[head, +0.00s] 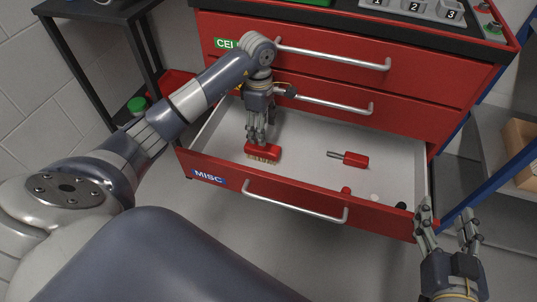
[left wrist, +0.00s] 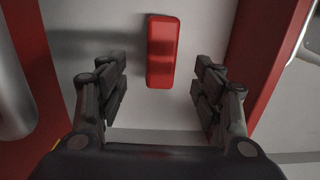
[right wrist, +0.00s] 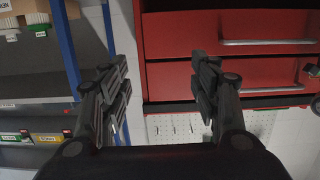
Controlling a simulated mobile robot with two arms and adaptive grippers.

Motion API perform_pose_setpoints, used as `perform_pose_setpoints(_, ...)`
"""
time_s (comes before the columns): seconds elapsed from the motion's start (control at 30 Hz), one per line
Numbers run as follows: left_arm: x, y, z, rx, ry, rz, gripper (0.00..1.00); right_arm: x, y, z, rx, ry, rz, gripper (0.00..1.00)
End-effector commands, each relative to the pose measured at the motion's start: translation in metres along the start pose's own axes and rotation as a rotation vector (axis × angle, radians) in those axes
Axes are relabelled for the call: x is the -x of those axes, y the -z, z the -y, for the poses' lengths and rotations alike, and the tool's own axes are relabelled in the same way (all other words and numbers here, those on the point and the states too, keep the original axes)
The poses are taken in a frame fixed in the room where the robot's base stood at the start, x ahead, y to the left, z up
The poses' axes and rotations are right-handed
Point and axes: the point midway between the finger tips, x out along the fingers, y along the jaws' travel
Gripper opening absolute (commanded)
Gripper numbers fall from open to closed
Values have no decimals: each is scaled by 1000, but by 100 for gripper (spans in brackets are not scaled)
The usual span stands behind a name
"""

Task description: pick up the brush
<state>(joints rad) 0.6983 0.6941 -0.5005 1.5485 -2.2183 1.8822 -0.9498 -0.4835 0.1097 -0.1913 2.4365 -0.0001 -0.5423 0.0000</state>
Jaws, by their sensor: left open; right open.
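The brush (head: 263,152) has a red block back and pale bristles. It lies in the open bottom drawer (head: 307,128), near the drawer's left end. My left gripper (head: 261,137) points down over the brush with its fingers spread. In the left wrist view the brush (left wrist: 162,55) shows as a red block between and beyond the open fingers (left wrist: 160,88), with gaps on both sides. I cannot tell how much height separates them. My right gripper (head: 446,214) is open and empty outside the drawer's right front corner. It also shows open in the right wrist view (right wrist: 161,80).
A red-handled tool (head: 354,159) lies in the drawer's middle. Small red, white and black items (head: 375,197) lie near its front right. The drawer front (head: 214,178) and its handle (head: 295,203) stand before the brush. A dark side table (head: 95,12) is at left, and shelving (head: 481,150) at right.

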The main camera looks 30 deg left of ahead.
Motion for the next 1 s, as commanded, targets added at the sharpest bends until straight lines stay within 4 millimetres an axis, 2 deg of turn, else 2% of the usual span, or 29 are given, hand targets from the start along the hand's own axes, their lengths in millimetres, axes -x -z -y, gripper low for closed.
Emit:
perform_pose_setpoints(0.17,-7,7,-2,9,-9,-35,61,0,13,4,0,8,-62,57)
perform_pose_setpoints(0.5,-47,7,-2,9,-9,-30,61,5,64,10,-6,23,-325,57)
perform_pose_setpoints(0.83,-60,6,-1,8,-9,-30,61,12,85,12,-9,29,-435,57)
perform_pose_setpoints(1.0,-75,4,2,8,-7,-29,61,23,107,16,-14,36,-572,57)
